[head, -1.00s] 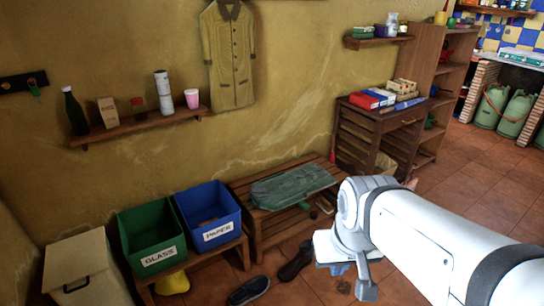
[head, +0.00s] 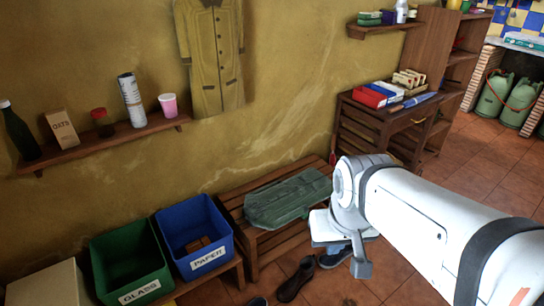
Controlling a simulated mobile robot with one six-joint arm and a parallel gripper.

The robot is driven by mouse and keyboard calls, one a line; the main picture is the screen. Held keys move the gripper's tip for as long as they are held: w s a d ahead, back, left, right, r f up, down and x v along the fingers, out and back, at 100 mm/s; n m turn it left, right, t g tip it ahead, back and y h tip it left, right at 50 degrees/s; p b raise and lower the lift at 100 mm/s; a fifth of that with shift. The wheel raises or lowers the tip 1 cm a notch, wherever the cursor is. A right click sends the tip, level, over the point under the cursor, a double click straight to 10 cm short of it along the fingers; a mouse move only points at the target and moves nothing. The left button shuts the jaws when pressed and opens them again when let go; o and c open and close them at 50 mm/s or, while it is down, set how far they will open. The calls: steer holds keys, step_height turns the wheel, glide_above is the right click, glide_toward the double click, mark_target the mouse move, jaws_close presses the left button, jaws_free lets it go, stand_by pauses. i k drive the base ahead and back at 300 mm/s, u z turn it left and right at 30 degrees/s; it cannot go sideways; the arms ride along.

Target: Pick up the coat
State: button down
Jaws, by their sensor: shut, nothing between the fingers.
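A yellow-olive coat (head: 211,58) with buttons hangs flat on the ochre wall, upper left of centre. Its top is cut off by the picture's upper edge. My gripper (head: 361,266) is at the end of the white arm at the right, low and in front of the wooden bench. It points down, well below and to the right of the coat, and does not touch it. It looks shut and holds nothing.
A wall shelf (head: 100,140) with a bottle, oats packet, jar, tube and pink cup is left of the coat. Below are a green glass bin (head: 130,265), a blue paper bin (head: 195,237) and a slatted bench (head: 268,247) with a green case (head: 288,200). Shoes (head: 296,279) lie on the floor.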

mark_target(270, 207)
steer(key=k, duration=0.6)
steer(key=z, duration=0.55)
steer(key=i, duration=2)
steer(key=u, duration=0.8)
